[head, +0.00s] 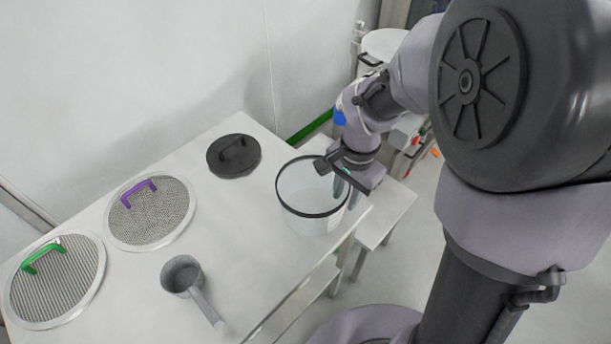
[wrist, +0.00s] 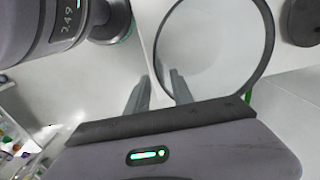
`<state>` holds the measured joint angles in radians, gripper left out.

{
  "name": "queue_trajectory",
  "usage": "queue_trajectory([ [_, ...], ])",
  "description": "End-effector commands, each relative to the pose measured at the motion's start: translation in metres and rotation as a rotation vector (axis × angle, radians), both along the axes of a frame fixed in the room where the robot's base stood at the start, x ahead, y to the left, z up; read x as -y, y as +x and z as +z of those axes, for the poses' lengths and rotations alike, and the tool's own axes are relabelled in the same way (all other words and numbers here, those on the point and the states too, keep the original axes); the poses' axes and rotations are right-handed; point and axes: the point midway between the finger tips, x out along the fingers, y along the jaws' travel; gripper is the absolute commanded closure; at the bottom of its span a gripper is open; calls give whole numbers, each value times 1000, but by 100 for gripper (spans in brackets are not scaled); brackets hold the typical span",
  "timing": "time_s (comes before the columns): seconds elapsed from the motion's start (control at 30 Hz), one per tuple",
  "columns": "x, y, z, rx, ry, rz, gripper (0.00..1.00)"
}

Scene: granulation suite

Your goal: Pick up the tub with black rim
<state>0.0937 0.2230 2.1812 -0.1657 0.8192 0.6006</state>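The tub with black rim (head: 303,190) stands upright near the right edge of the white table. It is clear or pale, with a thin black ring around its top; it also shows in the wrist view (wrist: 208,50). My gripper (head: 347,193) is at the right side of the rim, pointing down. In the wrist view its two fingers (wrist: 158,88) are apart, with the near edge of the rim appearing between them. I cannot tell whether either finger touches the tub wall. The finger ends are partly hidden in the head view.
A black lid (head: 234,155) lies behind and left of the tub. Sieve discs with a purple handle (head: 150,212) and a green handle (head: 55,282) lie farther left. A grey scoop (head: 186,277) lies at the front. A wall bounds the back; bare white table (head: 240,225) lies left of the tub.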

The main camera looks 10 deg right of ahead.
Motion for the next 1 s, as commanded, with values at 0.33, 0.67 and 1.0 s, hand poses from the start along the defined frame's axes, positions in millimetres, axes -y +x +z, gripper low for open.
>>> queue_trajectory([
  [0.33, -5, 0, -49, 1, 1, 2, 72],
  [0.67, -8, 1, -77, 2, -1, 2, 72],
  [1.0, -8, 1, -76, 1, 0, 2, 100],
])
